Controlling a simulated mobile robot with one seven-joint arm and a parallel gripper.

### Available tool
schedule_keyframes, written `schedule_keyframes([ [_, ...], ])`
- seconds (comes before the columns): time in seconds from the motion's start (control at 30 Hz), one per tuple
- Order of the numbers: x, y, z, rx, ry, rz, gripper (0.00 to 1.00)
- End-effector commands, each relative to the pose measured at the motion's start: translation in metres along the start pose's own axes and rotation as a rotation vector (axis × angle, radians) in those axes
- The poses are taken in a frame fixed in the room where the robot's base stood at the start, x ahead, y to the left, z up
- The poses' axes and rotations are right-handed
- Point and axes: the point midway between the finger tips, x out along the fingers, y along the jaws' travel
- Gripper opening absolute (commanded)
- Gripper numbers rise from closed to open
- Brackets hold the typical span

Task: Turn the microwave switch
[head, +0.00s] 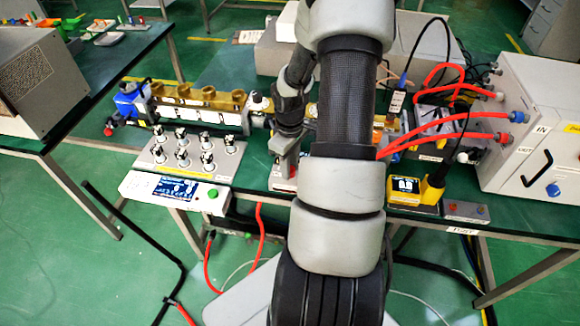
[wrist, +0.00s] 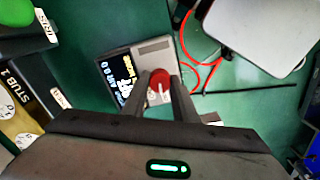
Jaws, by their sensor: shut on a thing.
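The microwave switch appears to be the round red knob (wrist: 160,79) on a small grey box (wrist: 152,49) with a dark display, in the wrist view. My gripper (wrist: 160,88) has its two dark fingers on either side of the knob and is shut on it. White marks show just below the knob, too small to read surely. In the head view my gripper (head: 284,148) points down over the table in the middle, and my arm hides much of the box there.
A panel with several silver knobs (head: 190,152) and a display unit with a green button (head: 175,189) stand to the left. A yellow device (head: 404,190) and a large white cabinet (head: 535,125) with red cables stand to the right. A brass waveguide (head: 200,97) lies behind.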

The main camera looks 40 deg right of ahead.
Motion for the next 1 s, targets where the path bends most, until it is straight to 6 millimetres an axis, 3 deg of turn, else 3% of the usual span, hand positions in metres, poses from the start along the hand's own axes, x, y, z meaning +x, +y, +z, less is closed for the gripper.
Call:
schedule_keyframes([
  [0.6, 0.0005, 0.0003, -0.001, 0.559, 0.002, 0.002, 0.03],
  [1.0, -0.0003, 0.0001, -0.001, 0.832, 0.002, 0.002, 0.03],
])
